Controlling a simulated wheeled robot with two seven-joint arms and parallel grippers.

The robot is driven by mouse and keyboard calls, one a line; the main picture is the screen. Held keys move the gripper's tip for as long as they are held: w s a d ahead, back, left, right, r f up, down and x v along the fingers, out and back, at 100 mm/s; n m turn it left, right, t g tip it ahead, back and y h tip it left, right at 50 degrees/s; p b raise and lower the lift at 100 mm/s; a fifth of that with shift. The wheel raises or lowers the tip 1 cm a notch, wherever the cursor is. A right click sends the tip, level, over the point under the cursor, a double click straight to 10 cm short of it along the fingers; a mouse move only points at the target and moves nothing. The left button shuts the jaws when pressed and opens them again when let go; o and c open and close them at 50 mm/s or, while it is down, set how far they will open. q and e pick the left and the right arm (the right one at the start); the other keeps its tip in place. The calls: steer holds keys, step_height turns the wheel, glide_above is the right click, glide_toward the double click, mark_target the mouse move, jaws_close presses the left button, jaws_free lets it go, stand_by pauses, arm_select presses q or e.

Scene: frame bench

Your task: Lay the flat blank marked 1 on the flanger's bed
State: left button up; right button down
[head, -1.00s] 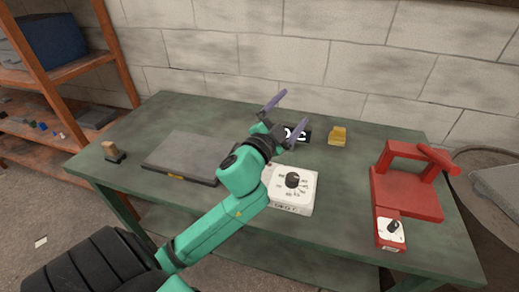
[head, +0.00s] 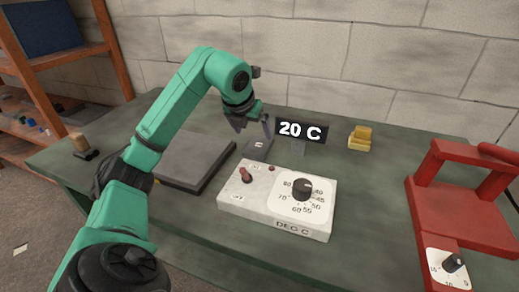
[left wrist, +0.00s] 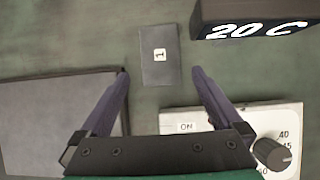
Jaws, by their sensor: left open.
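The flat blank marked 1 is a small dark grey rectangle with a white label. It lies on the green bench, partly hidden by my gripper, in the head view (head: 258,147) and in full in the left wrist view (left wrist: 160,72). My left gripper (head: 254,126) points down above it, open and empty. In the left wrist view its fingertips (left wrist: 160,76) stand to either side of the blank's near end, apart from it. A red machine with a flat bed (head: 460,215), a raised bar and a dial, seemingly the flanger, stands at the right. My right gripper is not seen.
A white control box (head: 278,203) with a knob and switch sits close in front of the blank. A dark flat plate (head: 195,163) lies to the left. A black "20 C" display (head: 301,131) and a yellow block (head: 360,138) stand behind. Bare bench lies before the red machine.

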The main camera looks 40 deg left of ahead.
mark_target(259, 144)
arm_select(q)
steer(key=p+x, duration=0.1)
steer(key=x, duration=0.7)
steer(key=shift+w+a+f, duration=0.1)
steer(key=shift+w, duration=0.1)
steer(key=c, duration=1.4)
steer(key=shift+c, duration=0.2)
